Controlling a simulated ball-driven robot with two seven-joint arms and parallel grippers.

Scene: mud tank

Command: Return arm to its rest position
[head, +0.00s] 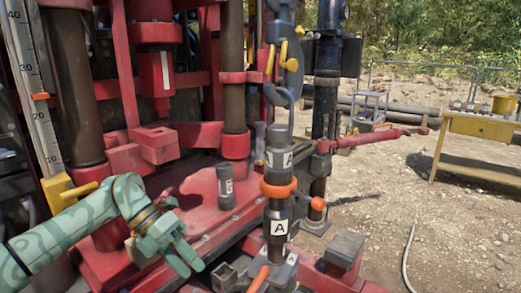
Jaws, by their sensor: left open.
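My left arm comes in from the lower left, a pale green arm with darker markings. Its gripper (188,258) is open and empty, with its fingers pointing down and to the right over the edge of the red rig deck (192,205). The gripper is apart from the dark pipe marked A (278,222), which stands upright to its right. My right arm and gripper are not in view.
An orange collar (278,188) rings the pipe. A short grey cylinder (226,187) stands on the deck. A hook (280,95) hangs above the pipe. A scale (33,100) with a yellow foot stands at left. A yellow table (480,128) stands on open gravel at right.

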